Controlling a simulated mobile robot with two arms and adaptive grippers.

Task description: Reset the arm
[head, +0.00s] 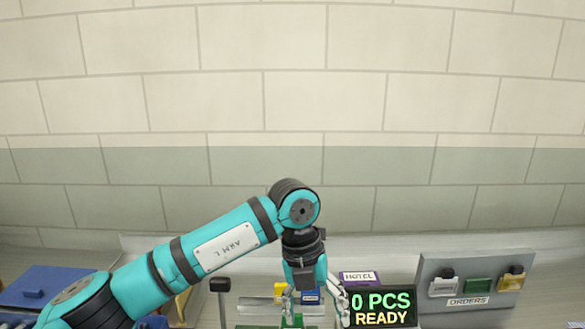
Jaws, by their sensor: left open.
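My left arm, teal with an "ARM L" plate, comes in from the lower left and bends down at its wrist. My left gripper (314,306) points down, its two pale fingers spread apart. Nothing shows held between them. Small blue and yellow items show behind the fingers, and the left finger partly covers them. The right gripper is not in view.
A black display (382,307) reading "0 PCS READY" stands close right of the gripper. A purple "HOTEL" sign (360,278) is behind it. A grey "ORDERS" rack (433,270) stands further right. A blue box (50,284) is at far left. A tiled wall rises behind.

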